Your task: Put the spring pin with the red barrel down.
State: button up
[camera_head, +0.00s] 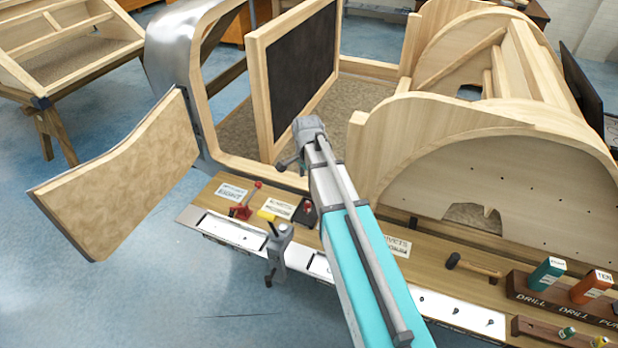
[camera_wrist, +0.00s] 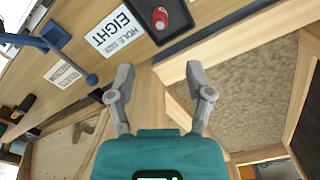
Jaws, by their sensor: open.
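In the wrist view, a spring pin with a red barrel (camera_wrist: 160,18) sits in a small dark tray (camera_wrist: 178,32) on the wooden bench. I cannot tell whether the pin stands or lies. My gripper (camera_wrist: 161,75) is open, its two grey fingers apart with nothing between them. The pin is beyond the fingertips, toward the top of the picture. In the head view, the dark tray (camera_head: 311,219) with a red spot in it is on the bench just left of my arm. My gripper is mostly hidden behind the arm there.
A white card reading "HOLE SIZE EIGHT" (camera_wrist: 114,32) lies beside the tray. A blue tool (camera_wrist: 52,36) is left of it. The wooden bodyframe (camera_head: 257,90) rises behind the bench. A grey clamp-like part (camera_head: 279,248) shows at the bench's front edge.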

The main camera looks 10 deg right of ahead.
jog(key=shift+s, duration=0.1)
dwell(0.5)
jog(key=s+n, duration=1.3)
jog(key=s, duration=0.3)
jog(key=shift+s+a, duration=0.15)
dwell(0.7)
